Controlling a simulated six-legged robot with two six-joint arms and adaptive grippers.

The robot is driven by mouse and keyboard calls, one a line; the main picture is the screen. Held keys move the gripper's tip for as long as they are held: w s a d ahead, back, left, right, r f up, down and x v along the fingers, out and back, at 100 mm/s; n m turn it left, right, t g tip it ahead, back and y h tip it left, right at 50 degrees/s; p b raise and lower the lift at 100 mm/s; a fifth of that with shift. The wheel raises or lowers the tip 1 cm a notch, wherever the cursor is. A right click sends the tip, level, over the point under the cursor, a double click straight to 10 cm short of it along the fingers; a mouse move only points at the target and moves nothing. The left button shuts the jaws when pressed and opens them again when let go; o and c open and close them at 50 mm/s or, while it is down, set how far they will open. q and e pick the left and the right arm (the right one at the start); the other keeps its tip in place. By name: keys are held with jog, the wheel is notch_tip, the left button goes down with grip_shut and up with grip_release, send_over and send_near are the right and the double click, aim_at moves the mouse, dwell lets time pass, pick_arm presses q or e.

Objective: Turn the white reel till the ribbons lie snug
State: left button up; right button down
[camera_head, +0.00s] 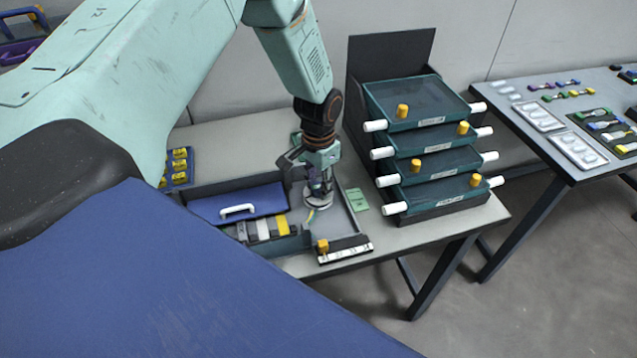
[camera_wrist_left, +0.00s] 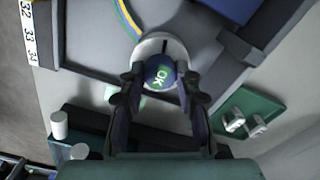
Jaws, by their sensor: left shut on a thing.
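The white reel (camera_wrist_left: 151,48) lies in the grey tray (camera_wrist_left: 205,22) in the left wrist view, with a dark slot line on its face. A round blue knob (camera_wrist_left: 160,74) with green "OK" letters stands on the reel. My left gripper (camera_wrist_left: 160,82) is shut on this knob, one finger on each side. Blue and yellow ribbons (camera_wrist_left: 127,18) curve up to the reel's edge; whether they lie snug I cannot tell. In the head view my left gripper (camera_head: 319,186) points down over the reel (camera_head: 316,198) and hides most of it; the ribbons (camera_head: 311,215) show just below. My right gripper is not in view.
Left of the reel are a blue lid (camera_head: 215,205) with a white handle and a row of grey and yellow blocks (camera_head: 266,228). A numbered strip (camera_head: 345,252) lies at the tray's front. Stacked dark green drawers (camera_head: 430,140) stand close on the right. A green card (camera_head: 357,199) lies between.

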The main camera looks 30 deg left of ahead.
aim_at(318, 187)
pick_arm(q)
jog(key=shift+w+r+m, duration=0.1)
jog(key=shift+m, duration=0.9)
jog(key=o, duration=1.2)
jog(key=shift+c, duration=0.2)
notch_tip(318, 187, up, 12)
jog(key=shift+s+d, duration=0.1)
jog(key=shift+s, duration=0.1)
